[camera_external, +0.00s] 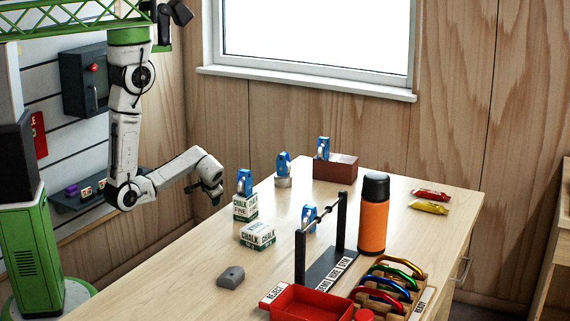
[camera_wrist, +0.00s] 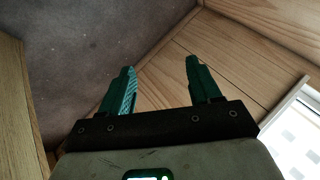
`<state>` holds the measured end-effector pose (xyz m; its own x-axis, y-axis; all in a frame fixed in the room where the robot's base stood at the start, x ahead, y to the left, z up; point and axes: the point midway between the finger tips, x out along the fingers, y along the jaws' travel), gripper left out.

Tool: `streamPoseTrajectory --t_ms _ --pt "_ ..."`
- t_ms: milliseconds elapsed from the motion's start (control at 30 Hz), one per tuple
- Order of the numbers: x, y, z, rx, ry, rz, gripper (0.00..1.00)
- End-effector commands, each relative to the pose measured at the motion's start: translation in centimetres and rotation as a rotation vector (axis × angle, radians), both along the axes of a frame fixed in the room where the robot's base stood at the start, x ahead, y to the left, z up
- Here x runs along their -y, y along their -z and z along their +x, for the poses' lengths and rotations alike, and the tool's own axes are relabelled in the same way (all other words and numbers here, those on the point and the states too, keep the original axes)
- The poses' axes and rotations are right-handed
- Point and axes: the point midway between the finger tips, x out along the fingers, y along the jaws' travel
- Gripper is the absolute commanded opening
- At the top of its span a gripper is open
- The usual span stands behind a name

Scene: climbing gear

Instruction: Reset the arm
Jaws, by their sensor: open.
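My arm hangs from a green overhead beam at the left in the external view. My gripper (camera_external: 214,194) is at the end of the bent forearm, off the table's left edge and left of the chalk boxes. In the wrist view my gripper (camera_wrist: 160,80) shows two green fingers spread wide apart with nothing between them. Behind the fingers are the floor, wood panelling and part of the window.
The table (camera_external: 190,270) holds chalk boxes (camera_external: 257,236), several blue devices, a brown block (camera_external: 335,168), an orange bottle (camera_external: 373,215), a black stand (camera_external: 330,262), a red reject tray (camera_external: 310,303) and coloured carabiners (camera_external: 392,280). A grey block (camera_external: 231,277) lies near the front left.

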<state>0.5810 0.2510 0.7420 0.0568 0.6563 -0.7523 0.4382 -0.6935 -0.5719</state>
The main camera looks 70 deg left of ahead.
Motion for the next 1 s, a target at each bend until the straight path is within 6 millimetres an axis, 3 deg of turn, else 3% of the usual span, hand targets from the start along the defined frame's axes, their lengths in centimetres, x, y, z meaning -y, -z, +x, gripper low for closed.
streamPoseTrajectory --t_ms 100,233,400,500,700,1000 --pt "7.3 -1.1 1.7 0.023 0.095 -0.137 0.63" --pt "16.1 -2.6 1.8 0.013 0.212 -0.314 0.63" --pt "26.0 -5.1 -0.9 -0.050 0.359 -0.522 0.63" --pt "29.8 -6.4 -2.9 -0.092 0.423 -0.608 0.63" --pt "32.9 -7.6 -5.1 -0.141 0.482 -0.684 0.63" --pt "33.0 -7.6 -5.2 -0.142 0.483 -0.687 0.63"
